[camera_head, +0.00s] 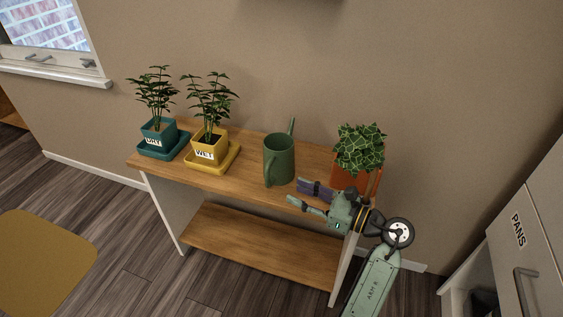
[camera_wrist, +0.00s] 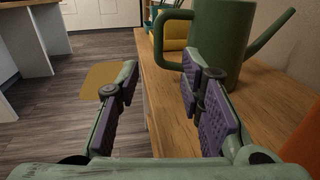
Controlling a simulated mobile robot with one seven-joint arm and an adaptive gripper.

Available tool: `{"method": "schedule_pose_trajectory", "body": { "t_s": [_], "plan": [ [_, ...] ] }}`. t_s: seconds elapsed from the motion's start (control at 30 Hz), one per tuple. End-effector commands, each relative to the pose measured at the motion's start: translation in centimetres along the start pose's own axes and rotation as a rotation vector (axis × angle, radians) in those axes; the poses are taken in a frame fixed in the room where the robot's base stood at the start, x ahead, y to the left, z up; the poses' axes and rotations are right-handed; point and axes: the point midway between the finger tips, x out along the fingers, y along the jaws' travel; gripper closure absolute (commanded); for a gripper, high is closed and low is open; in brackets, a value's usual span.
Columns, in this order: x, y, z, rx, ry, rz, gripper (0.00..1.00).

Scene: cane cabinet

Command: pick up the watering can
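The green watering can (camera_head: 279,160) stands upright on the wooden shelf unit (camera_head: 248,184). Its spout points up toward the wall and its handle faces the front edge. In the wrist view the watering can (camera_wrist: 222,32) is ahead at the upper right, with its handle on its left side. My gripper (camera_head: 295,193) is open and empty, just right of the can in the head view. In the wrist view my gripper (camera_wrist: 157,75) has its fingers wide apart. The right finger overlaps the can's lower body in the picture; I cannot tell whether they touch.
A plant in an orange pot (camera_head: 350,178) stands right of the can, close behind my gripper. A yellow potted plant (camera_head: 211,149) and a teal potted plant (camera_head: 157,134) stand on trays to the left. The shelf top in front of the yellow tray is clear.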

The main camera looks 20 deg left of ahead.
Motion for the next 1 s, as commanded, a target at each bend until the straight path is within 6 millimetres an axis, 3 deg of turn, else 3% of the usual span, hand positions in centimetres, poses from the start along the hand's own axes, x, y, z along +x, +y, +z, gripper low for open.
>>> {"method": "schedule_pose_trajectory", "body": {
  "t_s": [0.6,0.9,1.0],
  "plan": [
    [7.4,0.3,0.4,0.002,-0.002,0.001,0.65],
    [7.9,0.2,0.2,0.001,-0.003,-0.001,0.65],
    [7.9,0.2,0.2,0.001,-0.003,-0.001,0.72]
  ]
}}
